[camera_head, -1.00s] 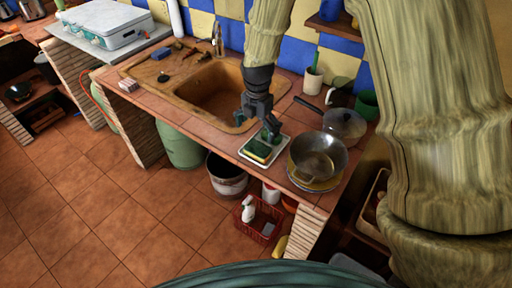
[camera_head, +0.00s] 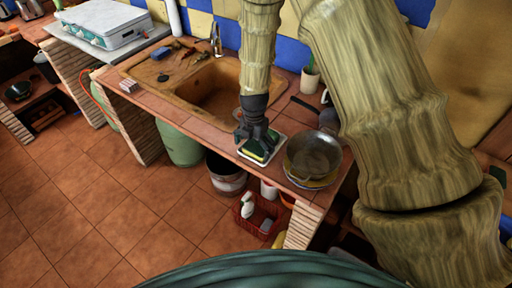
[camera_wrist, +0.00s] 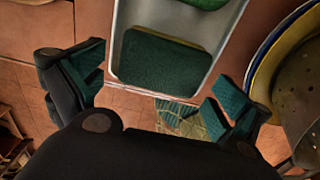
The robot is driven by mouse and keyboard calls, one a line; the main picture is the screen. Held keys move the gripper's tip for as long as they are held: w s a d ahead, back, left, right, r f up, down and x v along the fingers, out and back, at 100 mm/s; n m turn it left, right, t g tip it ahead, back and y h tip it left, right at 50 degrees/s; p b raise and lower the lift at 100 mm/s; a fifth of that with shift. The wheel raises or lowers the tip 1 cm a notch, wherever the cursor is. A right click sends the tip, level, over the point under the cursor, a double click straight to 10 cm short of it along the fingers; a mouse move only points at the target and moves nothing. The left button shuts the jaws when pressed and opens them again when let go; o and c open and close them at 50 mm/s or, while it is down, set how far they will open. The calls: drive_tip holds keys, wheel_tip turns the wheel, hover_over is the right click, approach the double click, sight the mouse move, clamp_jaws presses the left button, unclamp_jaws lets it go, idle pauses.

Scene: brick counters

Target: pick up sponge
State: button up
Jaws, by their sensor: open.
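A dark green sponge (camera_wrist: 160,62) lies in a pale shallow tray (camera_wrist: 228,35) near the counter's front edge. My gripper (camera_head: 259,142) is over the tray, pointing down. In the wrist view its two teal-padded fingers (camera_wrist: 163,84) are spread wide, with nothing between them. The sponge lies just ahead of the fingers. I cannot tell the height gap. Another green piece (camera_wrist: 203,3) is cut off at the top of the wrist view.
A metal pan (camera_head: 314,154) on a yellow-rimmed plate stands close right of the tray. The sink (camera_head: 210,92) is behind left. Below the counter are a bucket (camera_head: 226,177) and a red basket (camera_head: 257,224).

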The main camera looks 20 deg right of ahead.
drive_tip(key=shift+f, duration=0.9)
drive_tip(key=c, duration=0.8)
drive_tip(key=shift+o, duration=0.2)
drive_tip(key=shift+r+b, duration=0.4)
drive_tip(key=shift+r, duration=0.45)
drive_tip(key=shift+r+b, duration=0.55)
drive_tip(key=shift+r, duration=0.35)
drive_tip(key=s+a+b, duration=0.2)
drive_tip(key=s+a, duration=0.2)
drive_tip(key=s, duration=0.2)
drive_tip(key=s+a+r+b, duration=0.1)
drive_tip(key=s+a+b, duration=0.1)
drive_tip(key=s+a, duration=0.3)
drive_tip(key=shift+s+r+b, duration=0.3)
drive_tip(key=shift+s+b, duration=0.05)
drive_tip(key=shift+s, duration=0.85)
